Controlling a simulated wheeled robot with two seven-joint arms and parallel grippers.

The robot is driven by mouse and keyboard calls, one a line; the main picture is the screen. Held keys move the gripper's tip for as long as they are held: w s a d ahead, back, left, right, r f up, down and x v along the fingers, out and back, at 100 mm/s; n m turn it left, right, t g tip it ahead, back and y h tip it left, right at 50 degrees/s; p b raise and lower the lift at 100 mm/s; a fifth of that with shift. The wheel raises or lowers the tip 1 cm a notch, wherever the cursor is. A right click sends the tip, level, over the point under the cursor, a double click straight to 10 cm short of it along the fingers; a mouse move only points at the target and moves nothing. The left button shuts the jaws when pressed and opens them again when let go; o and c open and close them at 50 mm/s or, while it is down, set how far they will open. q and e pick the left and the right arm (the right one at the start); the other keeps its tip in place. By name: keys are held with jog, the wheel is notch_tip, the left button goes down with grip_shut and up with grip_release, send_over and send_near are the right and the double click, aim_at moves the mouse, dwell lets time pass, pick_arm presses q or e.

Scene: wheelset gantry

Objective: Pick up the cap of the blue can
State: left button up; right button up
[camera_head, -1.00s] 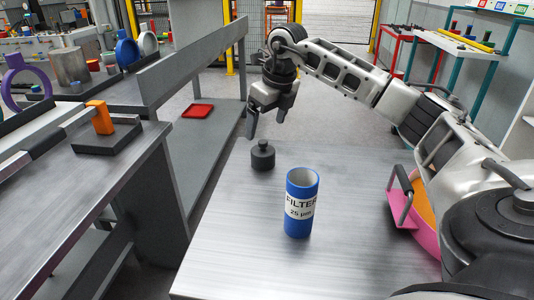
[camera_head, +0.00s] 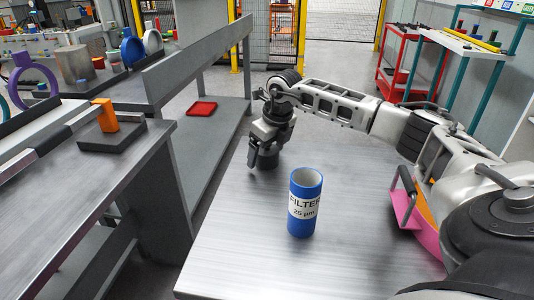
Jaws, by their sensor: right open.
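The blue can (camera_head: 305,204) stands upright and open at the top on the metal table, with a white label reading FILTER 25 µm. The dark grey cap (camera_head: 266,160) with a knob on top sits on the table behind and left of the can. My right gripper (camera_head: 262,158) is open and lowered at the cap, its fingers pointing down. The fingers hide much of the cap, and I cannot tell whether they touch it. My left gripper is not in view.
The metal table (camera_head: 240,255) is clear around the can. A pink and orange container (camera_head: 413,215) stands at the right edge beside my arm. A lower bench holds a red tray (camera_head: 202,108). An orange block on a grey base (camera_head: 107,115) sits on the left table.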

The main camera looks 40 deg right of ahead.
jog(key=c, duration=1.1)
jog(key=shift+o, duration=0.2)
jog(key=shift+r, duration=0.1)
